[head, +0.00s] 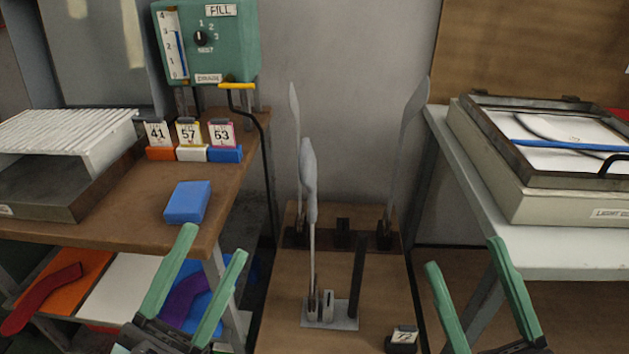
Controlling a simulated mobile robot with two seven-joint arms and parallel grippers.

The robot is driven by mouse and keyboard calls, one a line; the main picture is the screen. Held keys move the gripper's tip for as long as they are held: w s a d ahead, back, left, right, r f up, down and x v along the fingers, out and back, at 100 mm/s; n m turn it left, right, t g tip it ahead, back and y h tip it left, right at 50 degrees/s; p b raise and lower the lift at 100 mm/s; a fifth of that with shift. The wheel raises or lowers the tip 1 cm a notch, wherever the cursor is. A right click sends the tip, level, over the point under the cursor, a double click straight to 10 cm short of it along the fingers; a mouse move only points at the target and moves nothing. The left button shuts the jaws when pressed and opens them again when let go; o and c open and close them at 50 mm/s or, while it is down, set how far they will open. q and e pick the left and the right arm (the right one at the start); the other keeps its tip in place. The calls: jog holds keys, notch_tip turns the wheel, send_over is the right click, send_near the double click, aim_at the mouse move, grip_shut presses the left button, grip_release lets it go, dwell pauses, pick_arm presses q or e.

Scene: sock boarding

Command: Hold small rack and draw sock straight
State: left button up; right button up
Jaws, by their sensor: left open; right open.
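A small rack (342,322) with a pale base plate and short upright posts stands on the low wooden bench. A thin upright form rises from it. A light grey sock (308,175) seems to cover the form's upper part, with the narrow stem bare below; whether it sits straight I cannot tell. My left gripper (214,240) is open and empty, left of the rack and in front of the brown table. My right gripper (464,252) is open and empty, right of the rack. Neither touches the rack or sock.
Two more upright forms (296,135) (411,120) stand behind. A blue block (187,202) lies on the left table; a light box (535,200) is on the right table.

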jog(key=w+a+f+m+g+h, duration=0.2)
jog(key=w+f+m, duration=0.1)
jog(key=w+f, duration=0.4)
jog(key=w+a+f+m+g+h, duration=0.2)
jog(key=w+f+h, duration=0.1)
jog(key=w+f, duration=0.4)
jog(key=m+g+h, duration=0.2)
jog(key=g+h, duration=0.1)
jog(key=g, duration=0.2)
send_near(364, 256)
jog(key=x, duration=0.4)
jog(key=shift+t, duration=0.3)
jog(key=shift+x, duration=3.6)
jog(key=shift+a, duration=0.1)
grip_shut()
